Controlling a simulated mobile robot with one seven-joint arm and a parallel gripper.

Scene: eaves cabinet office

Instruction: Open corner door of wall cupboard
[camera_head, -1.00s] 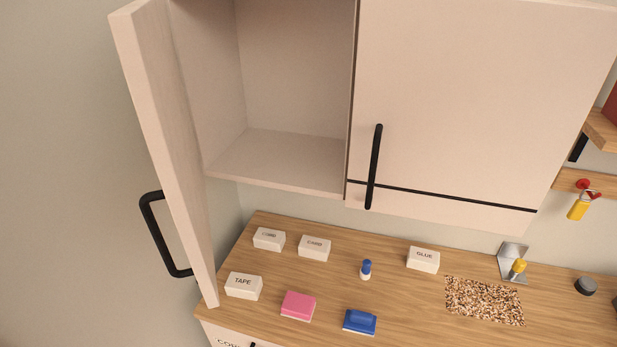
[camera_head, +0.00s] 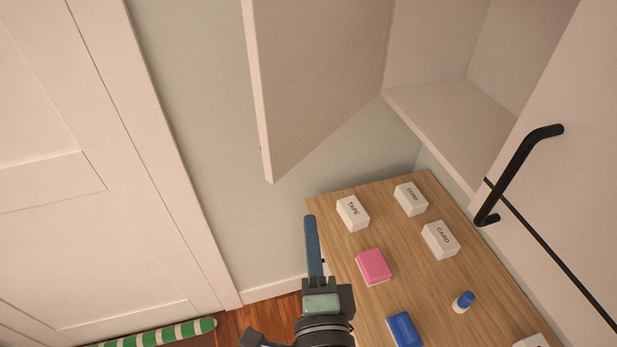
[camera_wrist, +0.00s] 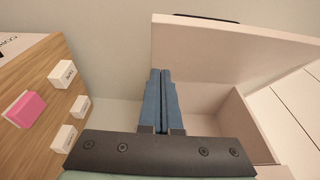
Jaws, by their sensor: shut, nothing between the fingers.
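The corner door (camera_head: 315,80) of the wall cupboard stands swung wide open at the left of the cupboard in the head view. Its inner face shows; its handle is hidden behind it. The open compartment beside it shows an empty bottom shelf (camera_head: 440,120). My gripper (camera_head: 310,222) is below the door and in front of the wall, its blue fingers together and empty. In the wrist view my gripper (camera_wrist: 161,75) points toward the open door (camera_wrist: 230,58), and its fingertips overlap the door's near edge in the picture. I cannot tell whether they touch it.
The neighbouring door is shut, with a black handle (camera_head: 520,172). Below, the wooden counter (camera_head: 385,205) holds labelled white boxes, a pink block (camera_head: 373,266), a blue block (camera_head: 404,330) and a glue stick (camera_head: 463,302). A white panelled door (camera_head: 85,190) stands at the left.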

